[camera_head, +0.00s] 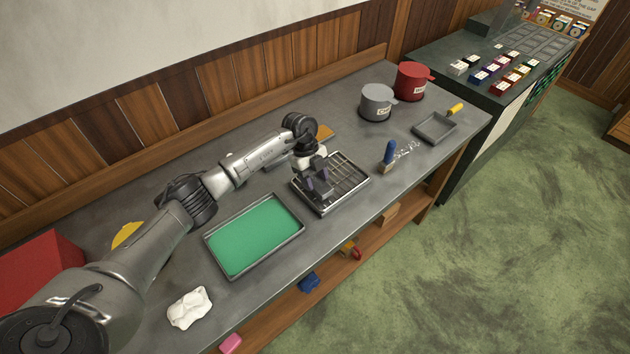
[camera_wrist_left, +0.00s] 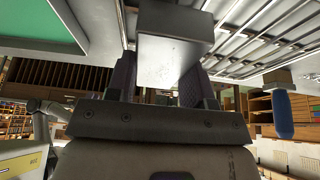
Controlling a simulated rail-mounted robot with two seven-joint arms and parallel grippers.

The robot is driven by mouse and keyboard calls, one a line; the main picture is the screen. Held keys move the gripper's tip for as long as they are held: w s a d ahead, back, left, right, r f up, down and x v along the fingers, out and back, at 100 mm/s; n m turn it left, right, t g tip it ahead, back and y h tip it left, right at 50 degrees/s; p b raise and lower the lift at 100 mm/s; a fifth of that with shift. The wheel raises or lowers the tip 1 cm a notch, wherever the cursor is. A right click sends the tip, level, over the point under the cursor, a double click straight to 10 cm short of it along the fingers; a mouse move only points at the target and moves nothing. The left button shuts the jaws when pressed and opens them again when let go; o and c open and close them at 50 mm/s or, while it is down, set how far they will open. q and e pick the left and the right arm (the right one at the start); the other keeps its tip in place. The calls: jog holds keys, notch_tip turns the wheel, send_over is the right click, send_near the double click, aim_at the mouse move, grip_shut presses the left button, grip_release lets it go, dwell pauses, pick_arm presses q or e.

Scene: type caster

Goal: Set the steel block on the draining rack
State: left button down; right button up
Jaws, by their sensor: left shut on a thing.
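The draining rack (camera_head: 349,178) is a shallow tray with metal bars, right of the middle of the bench in the head view. Its bars also show at the top right of the left wrist view (camera_wrist_left: 262,32). My left gripper (camera_head: 318,188) is over the left part of the rack, pointing down. In the left wrist view my left gripper (camera_wrist_left: 165,85) is shut on the steel block (camera_wrist_left: 172,48), a plain grey block between the fingers. I cannot tell whether the block touches the bars. In the head view the gripper mostly hides the block. My right gripper is not in view.
A green-bottomed tray (camera_head: 252,237) lies left of the rack. A blue-handled brush (camera_head: 388,155) stands right of it. Grey (camera_head: 377,103) and red (camera_head: 413,82) pots and a grey pan (camera_head: 434,127) are farther right. A white cloth (camera_head: 189,307) lies near the front edge.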

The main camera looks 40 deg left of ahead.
pick_arm(q)
jog(key=shift+f, duration=0.35)
jog(key=shift+f, duration=0.15)
jog(key=c, duration=0.5)
grip_release()
jog(key=shift+w+a+r, duration=0.1)
jog(key=shift+a+r, duration=0.05)
jog(key=shift+r, duration=0.3)
jog(key=p+v, duration=0.1)
jog(key=v, duration=1)
